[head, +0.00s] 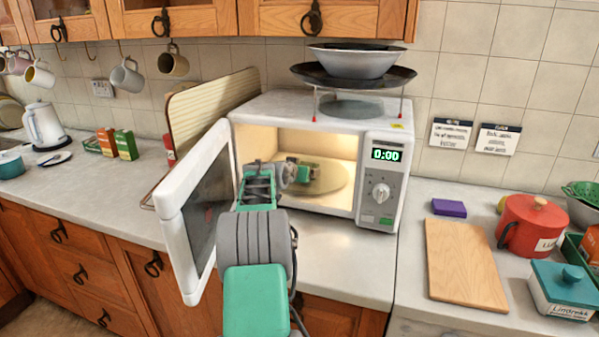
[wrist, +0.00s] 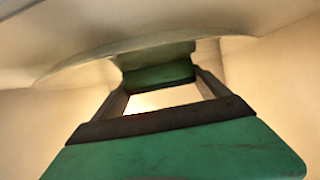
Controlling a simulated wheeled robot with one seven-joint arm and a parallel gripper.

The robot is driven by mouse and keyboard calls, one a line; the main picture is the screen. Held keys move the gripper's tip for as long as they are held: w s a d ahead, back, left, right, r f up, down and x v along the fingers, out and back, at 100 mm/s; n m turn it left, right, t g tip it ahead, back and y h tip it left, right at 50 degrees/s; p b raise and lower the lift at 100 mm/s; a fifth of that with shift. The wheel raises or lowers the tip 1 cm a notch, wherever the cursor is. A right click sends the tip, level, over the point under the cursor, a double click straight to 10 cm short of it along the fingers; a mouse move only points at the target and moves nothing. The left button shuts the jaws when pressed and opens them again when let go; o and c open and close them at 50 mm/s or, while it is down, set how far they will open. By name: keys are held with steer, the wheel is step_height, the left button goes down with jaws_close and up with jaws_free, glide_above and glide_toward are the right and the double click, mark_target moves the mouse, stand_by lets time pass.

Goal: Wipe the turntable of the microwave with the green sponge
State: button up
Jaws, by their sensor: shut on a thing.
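The white microwave (head: 300,108) stands on the counter with its door (head: 196,212) swung open to the left and its inside lit. The pale round turntable (head: 330,184) lies in the cavity, and its disc shows across the top of the wrist view (wrist: 75,63). My gripper (head: 301,172) reaches through the opening over the turntable. It is shut on the green sponge (wrist: 158,76), held between the fingertips at the disc's surface. I cannot tell for sure whether the sponge touches it. In the head view my gripper and wrist hide part of the turntable.
A dark pan (head: 355,76) and a metal bowl (head: 352,60) sit on a rack atop the microwave. A ribbed board (head: 205,115) leans behind the open door. To the right are a cutting board (head: 465,265), a purple block (head: 449,208) and a red pot (head: 532,224).

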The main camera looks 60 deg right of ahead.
mark_target(294, 188)
steer(key=shift+f+b, duration=0.2)
steer(key=shift+b, duration=0.1)
steer(key=shift+a+f+b, duration=0.1)
steer(key=shift+a+b, duration=0.25)
steer(key=shift+b, duration=0.15)
steer(key=shift+s+a+f+b, duration=0.1)
steer(key=shift+s+a+b, duration=0.05)
steer(key=shift+a+b, duration=0.7)
steer(key=shift+s+a+b, duration=0.15)
steer(key=shift+a+b, duration=0.15)
steer(key=shift+a, duration=0.45)
steer(key=shift+a+b, duration=0.25)
steer(key=shift+b, duration=0.05)
steer(key=a, duration=0.1)
steer(key=a+b, duration=0.2)
steer(key=shift+s, duration=0.25)
steer(key=shift+r+p, duration=1.85)
steer(key=shift+r, duration=1.5)
